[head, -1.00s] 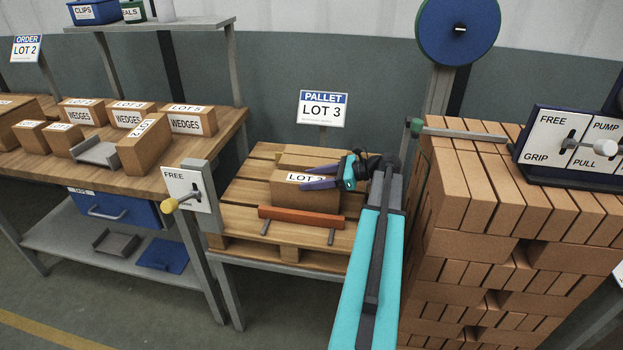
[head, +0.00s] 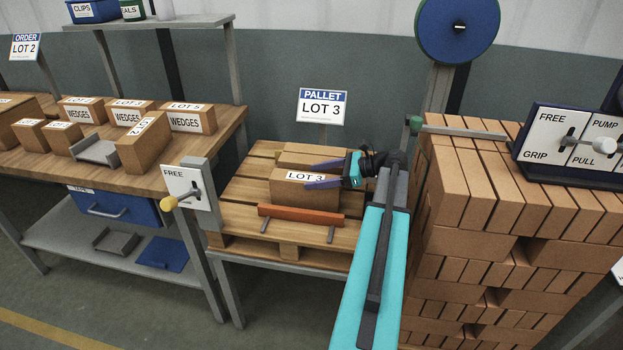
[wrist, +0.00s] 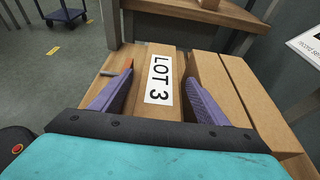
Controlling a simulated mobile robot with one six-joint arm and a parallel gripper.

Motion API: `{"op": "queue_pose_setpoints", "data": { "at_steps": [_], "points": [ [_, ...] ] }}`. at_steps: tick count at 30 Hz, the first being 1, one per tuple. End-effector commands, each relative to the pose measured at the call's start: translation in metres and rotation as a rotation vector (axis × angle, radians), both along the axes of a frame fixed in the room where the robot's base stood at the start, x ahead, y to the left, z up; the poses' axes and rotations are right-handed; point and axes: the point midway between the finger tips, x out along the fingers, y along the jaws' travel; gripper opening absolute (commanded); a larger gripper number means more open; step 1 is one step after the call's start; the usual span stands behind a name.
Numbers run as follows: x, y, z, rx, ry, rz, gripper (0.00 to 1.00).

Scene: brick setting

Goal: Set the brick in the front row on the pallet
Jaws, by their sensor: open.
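A brown brick with a LOT 3 label (head: 290,196) lies on the wooden pallet (head: 226,222), just behind an orange bar at the pallet's front. My gripper (head: 315,178) is open at this brick, with its purple fingers low over its top. In the wrist view, the fingers stand apart on either side of the labelled brick (wrist: 153,112). I cannot tell whether either finger touches it. Another brick (head: 312,153) lies behind it on the pallet; bricks also show to the right of the right finger in the wrist view (wrist: 240,95).
The orange bar (head: 300,215) runs along the pallet's front on two metal brackets. A lever panel marked FREE (head: 187,190) stands at the pallet's left. A tall brick stack (head: 490,200) stands close on the right. The workbench (head: 100,170) at left holds labelled blocks.

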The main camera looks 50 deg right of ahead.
Motion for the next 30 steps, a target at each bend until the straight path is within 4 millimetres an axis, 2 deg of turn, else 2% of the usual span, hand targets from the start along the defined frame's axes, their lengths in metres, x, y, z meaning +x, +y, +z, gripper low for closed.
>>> {"op": "queue_pose_setpoints", "data": {
  "at_steps": [6,12,30],
  "points": [
    [-0.024,-0.016,0.011,-0.001,0.0,-0.002,0.69],
    [-0.04,-0.026,0.017,0.0,0.0,-0.001,0.69],
    [-0.044,-0.028,0.019,0.0,0.0,-0.001,0.69]
  ]
}}
